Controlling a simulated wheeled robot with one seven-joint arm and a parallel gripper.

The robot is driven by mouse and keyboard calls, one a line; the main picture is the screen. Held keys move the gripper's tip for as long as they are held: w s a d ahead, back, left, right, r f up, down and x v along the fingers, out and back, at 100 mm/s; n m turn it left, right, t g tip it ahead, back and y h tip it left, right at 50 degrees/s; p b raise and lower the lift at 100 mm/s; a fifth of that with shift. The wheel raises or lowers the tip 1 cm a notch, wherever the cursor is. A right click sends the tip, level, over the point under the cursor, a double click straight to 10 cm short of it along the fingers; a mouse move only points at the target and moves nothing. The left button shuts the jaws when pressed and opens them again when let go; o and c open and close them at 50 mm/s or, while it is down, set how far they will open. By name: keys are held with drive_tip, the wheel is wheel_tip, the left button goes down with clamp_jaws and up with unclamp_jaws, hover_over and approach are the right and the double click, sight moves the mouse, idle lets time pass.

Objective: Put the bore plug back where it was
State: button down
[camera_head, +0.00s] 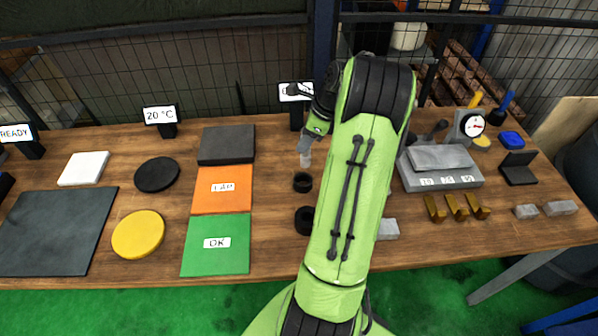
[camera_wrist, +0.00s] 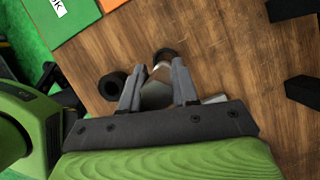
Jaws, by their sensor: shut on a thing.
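My gripper (camera_head: 305,148) is over the middle of the wooden bench, left of my green forearm. In the wrist view its two grey fingers (camera_wrist: 158,73) are shut on the bore plug (camera_wrist: 155,95), a grey metal piece that points away from the palm. In the head view the plug cannot be told apart from the fingers. A dark ring (camera_head: 302,181) stands on the bench just nearer than the fingertips; it shows beyond the plug's tip in the wrist view (camera_wrist: 164,54). A second black ring (camera_head: 304,219) stands nearer the front edge. The plug appears clear of both rings.
The orange card (camera_head: 222,190) and green OK card (camera_head: 215,258) lie left of the rings. A signpost (camera_head: 296,93) stands behind my gripper. A grey block set (camera_head: 440,180), brass pieces (camera_head: 455,207) and a dial gauge (camera_head: 470,124) are on the right.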

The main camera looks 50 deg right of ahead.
sight(303, 165)
drive_tip(key=shift+w+d+f, duration=0.1)
drive_tip(key=shift+w+d, duration=0.05)
drive_tip(key=shift+w, duration=0.1)
drive_tip(key=f+b, duration=0.1)
drive_tip(key=f, duration=0.2)
drive_tip(key=f+b, duration=0.1)
drive_tip(key=f, duration=0.2)
drive_tip(key=f+b, duration=0.1)
drive_tip(key=f, duration=0.3)
drive_tip(key=shift+w+a, duration=0.1)
drive_tip(key=shift+a, duration=0.15)
drive_tip(key=shift+r, duration=0.15)
drive_tip(key=c, duration=0.8)
unclamp_jaws()
drive_tip(key=shift+c, duration=0.2)
